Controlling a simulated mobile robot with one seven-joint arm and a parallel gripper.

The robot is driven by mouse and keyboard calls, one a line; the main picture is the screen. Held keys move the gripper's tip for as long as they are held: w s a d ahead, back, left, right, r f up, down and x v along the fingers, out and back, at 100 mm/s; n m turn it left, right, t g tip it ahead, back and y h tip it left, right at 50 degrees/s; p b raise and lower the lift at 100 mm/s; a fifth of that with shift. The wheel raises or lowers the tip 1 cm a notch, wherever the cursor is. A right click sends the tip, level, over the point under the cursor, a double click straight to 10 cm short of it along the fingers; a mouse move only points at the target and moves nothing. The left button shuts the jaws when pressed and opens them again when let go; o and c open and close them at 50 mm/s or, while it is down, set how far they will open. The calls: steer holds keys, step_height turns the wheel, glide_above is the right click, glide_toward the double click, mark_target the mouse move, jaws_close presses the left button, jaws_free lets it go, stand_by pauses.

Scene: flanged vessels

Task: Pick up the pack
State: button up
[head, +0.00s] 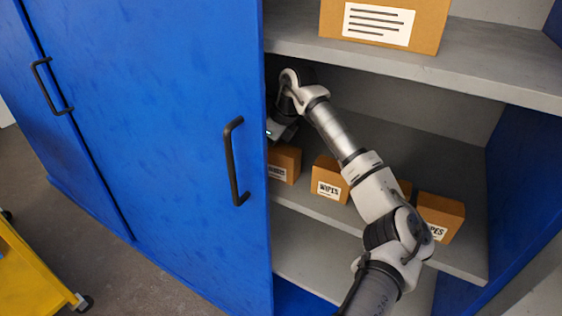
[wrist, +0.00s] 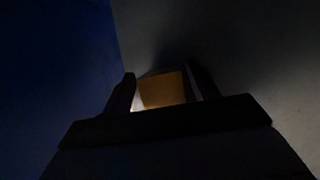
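In the wrist view, a brown pack (wrist: 164,90) shows lit between the two dark fingers of my gripper (wrist: 163,88). The fingers stand apart, with a pale strip on each side of the pack; I see no clear contact. In the head view, my arm reaches into the cabinet, and the fingers are hidden behind the blue door's edge. A brown pack with a white label (head: 284,164) stands on the middle shelf just below my wrist, partly cut off by the door. I cannot tell whether it is the pack in the wrist view.
More brown packs stand along the shelf (head: 410,150): one labelled WIPES (head: 328,179), one mostly behind my arm, and one at the right (head: 441,214). A large carton (head: 384,24) sits on the shelf above. The blue door (head: 170,120) closes off the left. A yellow cart (head: 30,270) stands lower left.

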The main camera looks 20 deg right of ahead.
steer(key=c, duration=0.8)
steer(key=shift+r, duration=0.1)
steer(key=shift+c, duration=0.2)
steer(key=shift+r+b, duration=0.35)
steer(key=shift+r, duration=0.05)
step_height(320, 180, up, 2)
steer(key=shift+r+b, duration=0.1)
steer(key=shift+b, duration=0.45)
steer(key=s+b, duration=0.5)
steer(key=s, duration=1.3)
steer(key=shift+a+r+b, duration=0.15)
steer(key=shift+b, duration=0.25)
